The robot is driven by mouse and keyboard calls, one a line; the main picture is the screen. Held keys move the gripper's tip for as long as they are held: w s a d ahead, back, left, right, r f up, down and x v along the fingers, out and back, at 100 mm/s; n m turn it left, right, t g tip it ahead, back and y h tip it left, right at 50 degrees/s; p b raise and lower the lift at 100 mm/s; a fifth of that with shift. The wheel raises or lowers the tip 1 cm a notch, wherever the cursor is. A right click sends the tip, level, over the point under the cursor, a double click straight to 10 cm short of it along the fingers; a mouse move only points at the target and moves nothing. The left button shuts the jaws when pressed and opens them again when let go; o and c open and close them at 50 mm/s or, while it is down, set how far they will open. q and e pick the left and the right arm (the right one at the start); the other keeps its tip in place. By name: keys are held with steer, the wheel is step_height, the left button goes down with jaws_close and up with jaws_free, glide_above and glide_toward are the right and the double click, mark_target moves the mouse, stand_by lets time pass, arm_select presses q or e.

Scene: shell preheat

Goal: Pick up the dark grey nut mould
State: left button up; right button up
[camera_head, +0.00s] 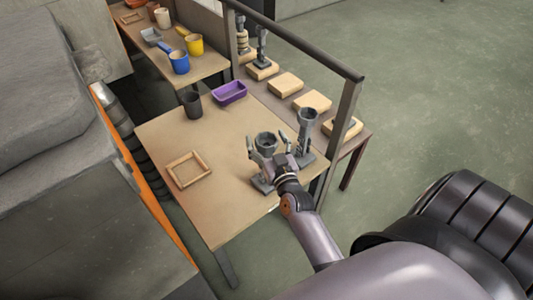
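Two grey upright pieces with cup-like tops stand at the right edge of the wooden table (215,215). The nearer grey piece (266,140) has its cup between the fingers of my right gripper (267,143); its base shows lower down on the table. The fingers are spread, one on each side of the cup; I cannot tell whether they touch it. The other, taller grey piece (306,118) stands just right of the gripper. I cannot tell for sure which one is the nut mould. My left gripper is out of view.
A dark cup (192,104), a purple tray (230,92) and a wooden frame (188,170) are on the same table. A dark rail (300,42) runs along its right side. Beyond it, wooden blocks (285,84) sit on a lower bench. The table's middle is clear.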

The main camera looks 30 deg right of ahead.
jaws_close()
stand_by(0.8)
steer(key=shift+r, duration=0.1)
